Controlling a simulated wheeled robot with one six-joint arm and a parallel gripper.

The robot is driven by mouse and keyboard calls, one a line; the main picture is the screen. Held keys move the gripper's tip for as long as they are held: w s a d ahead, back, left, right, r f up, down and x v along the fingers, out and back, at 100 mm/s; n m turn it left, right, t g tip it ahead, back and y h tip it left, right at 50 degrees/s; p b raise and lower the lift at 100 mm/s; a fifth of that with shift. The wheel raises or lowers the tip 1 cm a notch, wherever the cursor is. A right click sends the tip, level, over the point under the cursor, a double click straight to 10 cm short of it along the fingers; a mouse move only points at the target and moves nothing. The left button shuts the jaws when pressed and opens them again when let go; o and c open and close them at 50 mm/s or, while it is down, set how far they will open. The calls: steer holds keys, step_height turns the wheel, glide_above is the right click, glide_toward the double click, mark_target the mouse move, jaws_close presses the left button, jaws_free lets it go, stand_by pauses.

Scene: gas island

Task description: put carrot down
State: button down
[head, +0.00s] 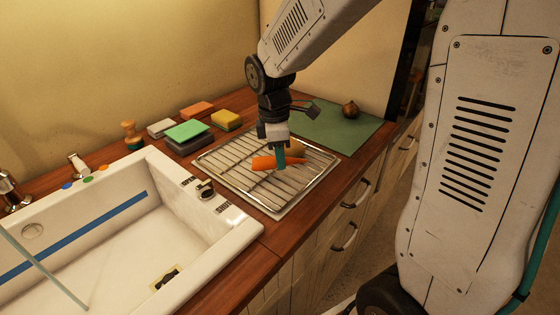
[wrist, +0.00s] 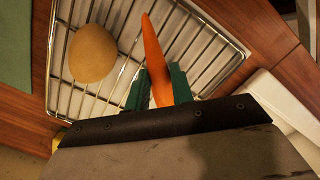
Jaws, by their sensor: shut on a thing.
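An orange carrot (wrist: 153,58) is between the green fingertips of my gripper (wrist: 155,88) in the wrist view. My gripper (head: 280,158) is shut on it over the wire rack (head: 236,152) in the head view, where the carrot (head: 263,163) shows on both sides of the fingers. The carrot is at or just above the bars; I cannot tell whether it touches them. A tan potato (wrist: 92,54) lies on the rack beside the carrot, and it is partly hidden behind my gripper in the head view (head: 297,147).
A white sink (head: 215,225) stands left of the rack. Several sponges, including a green one (head: 187,130) and a yellow one (head: 226,119), lie behind it. A green mat (head: 318,125) with an onion (head: 350,109) lies to the right. The front part of the rack is clear.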

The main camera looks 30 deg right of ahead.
steer(key=shift+f, duration=0.95)
steer(key=shift+f, duration=0.2)
steer(key=c, duration=1.2)
jaws_free()
steer(key=shift+r, duration=0.1)
step_height(320, 180, up, 12)
steer(key=a, duration=0.1)
steer(key=s+m+t, duration=0.1)
steer(key=s+m, duration=1.2)
steer(key=s, duration=0.9)
steer(key=shift+s+d+r+t+y, duration=0.2)
steer(key=shift+s+t+y, duration=0.1)
steer(key=shift+s+y, duration=0.1)
